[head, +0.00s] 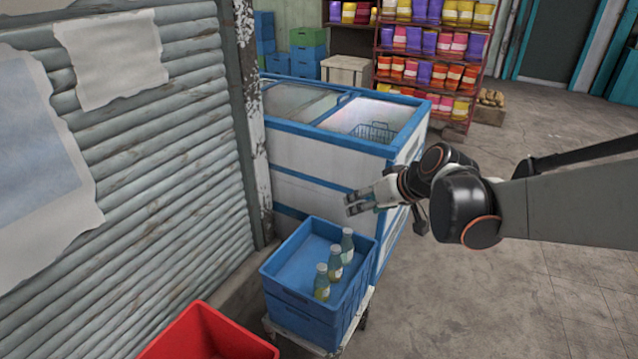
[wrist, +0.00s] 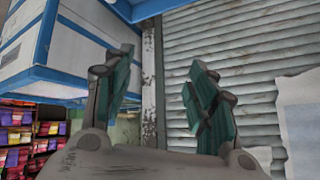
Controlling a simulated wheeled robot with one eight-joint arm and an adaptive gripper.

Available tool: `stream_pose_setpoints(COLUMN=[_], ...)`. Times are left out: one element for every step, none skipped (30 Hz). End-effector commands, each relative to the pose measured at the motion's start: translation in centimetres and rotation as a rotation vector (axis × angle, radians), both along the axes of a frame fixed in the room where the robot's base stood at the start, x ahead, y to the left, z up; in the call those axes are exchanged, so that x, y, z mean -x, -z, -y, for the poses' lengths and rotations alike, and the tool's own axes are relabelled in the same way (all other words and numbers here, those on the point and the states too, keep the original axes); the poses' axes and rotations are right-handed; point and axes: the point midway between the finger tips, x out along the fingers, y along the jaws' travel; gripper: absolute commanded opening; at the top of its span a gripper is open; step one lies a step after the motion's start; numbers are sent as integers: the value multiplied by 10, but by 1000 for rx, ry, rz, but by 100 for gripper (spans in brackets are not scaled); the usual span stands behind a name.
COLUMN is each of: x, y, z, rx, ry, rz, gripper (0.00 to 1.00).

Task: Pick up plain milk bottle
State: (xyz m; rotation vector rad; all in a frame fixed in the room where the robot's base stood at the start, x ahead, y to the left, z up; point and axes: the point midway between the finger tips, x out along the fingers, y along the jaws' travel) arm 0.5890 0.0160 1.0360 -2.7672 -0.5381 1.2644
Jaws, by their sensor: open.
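Three small bottles with pale caps stand in a row in a blue crate in the head view: a far one (head: 347,244), a middle one (head: 335,262) and a near one (head: 321,282). They look much alike, and I cannot tell which is the plain milk bottle. My gripper (head: 356,203) is above and beyond the far bottle, near the crate's back right corner. It is open and empty. In the wrist view its two fingers (wrist: 162,95) are spread apart, and no bottle shows there.
The blue crate (head: 284,290) sits on a wheeled trolley (head: 348,335). A blue and white chest freezer (head: 310,160) stands behind it. A corrugated wall (head: 170,150) is at left, and a red bin (head: 205,340) is in front. The floor (head: 520,300) at right is clear.

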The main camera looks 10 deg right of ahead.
Motion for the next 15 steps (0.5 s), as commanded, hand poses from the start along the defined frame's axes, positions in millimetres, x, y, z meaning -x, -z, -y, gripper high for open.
stream_pose_setpoints(x=[-12,-18,-26,-32,-37,-45,-50,-56,-63,-68,-73,-80,-85,-90,-96], y=[5,8,13,16,20,25,29,33,39,43,48,54,59,64,71], z=[4,5,7,9,11,13,15,17,19,21,23,26,28,30,33], rx=[-3,-6,-9,-12,-13,-17,-18,-21,-25,-25,-29,-30,-33,-35,-37], ry=[-11,-21,-33,-43,-53,-63,-73,-82,-93,-103,-112,-124,-132,-141,-153], rz=[6,11,17,22,27,34,41,46,55,61,67,76,83,91,102], gripper=[52,52,52,52,52,52,52,52,52,52,52,52,52,52,52])
